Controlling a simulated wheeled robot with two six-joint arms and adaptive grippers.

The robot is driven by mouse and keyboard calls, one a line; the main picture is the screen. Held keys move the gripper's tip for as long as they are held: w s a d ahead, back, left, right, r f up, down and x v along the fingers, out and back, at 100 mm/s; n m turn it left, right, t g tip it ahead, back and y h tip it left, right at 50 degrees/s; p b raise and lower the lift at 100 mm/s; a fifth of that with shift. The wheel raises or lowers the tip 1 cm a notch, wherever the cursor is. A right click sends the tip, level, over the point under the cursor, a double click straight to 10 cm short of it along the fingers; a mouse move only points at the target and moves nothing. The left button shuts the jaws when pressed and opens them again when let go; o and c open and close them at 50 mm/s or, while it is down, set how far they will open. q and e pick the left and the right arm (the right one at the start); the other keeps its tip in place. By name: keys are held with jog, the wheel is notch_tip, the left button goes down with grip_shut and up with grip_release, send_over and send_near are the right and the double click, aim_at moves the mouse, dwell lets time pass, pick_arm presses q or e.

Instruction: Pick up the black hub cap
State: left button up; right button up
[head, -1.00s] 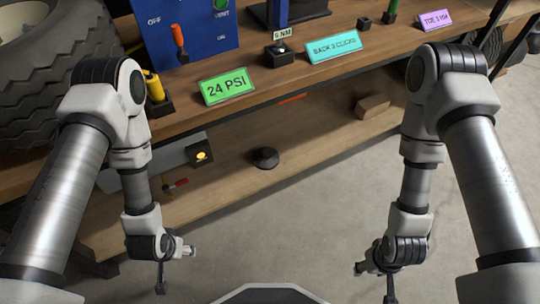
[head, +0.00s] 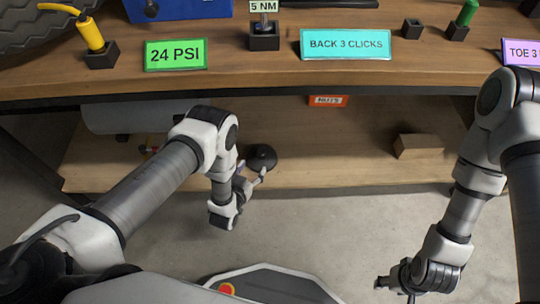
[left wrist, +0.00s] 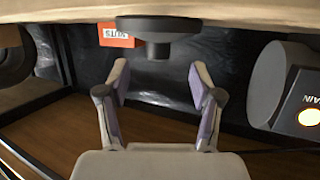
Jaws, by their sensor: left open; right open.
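The black hub cap (head: 261,157) is a dark round disc with a raised knob, lying on the lower wooden shelf near its front edge. My left gripper (head: 252,174) is open and empty, just in front of the hub cap at the shelf edge. In the left wrist view, which appears upside down, the hub cap (left wrist: 156,34) is beyond and between my open left fingertips (left wrist: 158,72), with a gap visible. My right gripper (head: 394,287) is open and empty over the floor at the lower right, well away from the shelf.
The workbench top (head: 240,83) overhangs the lower shelf (head: 350,165). A red NUTS label (head: 328,101) is at the shelf's back. A wooden block (head: 419,146) lies to the right.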

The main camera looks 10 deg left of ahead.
aim_at(260, 158)
pick_arm(q)
jog(key=b+x, duration=0.3)
jog(key=x, duration=0.3)
jog(key=shift+w+d+f, duration=0.2)
jog(key=shift+f, duration=0.05)
jog(key=shift+w, duration=0.15)
jog(key=shift+r, duration=0.1)
grip_shut()
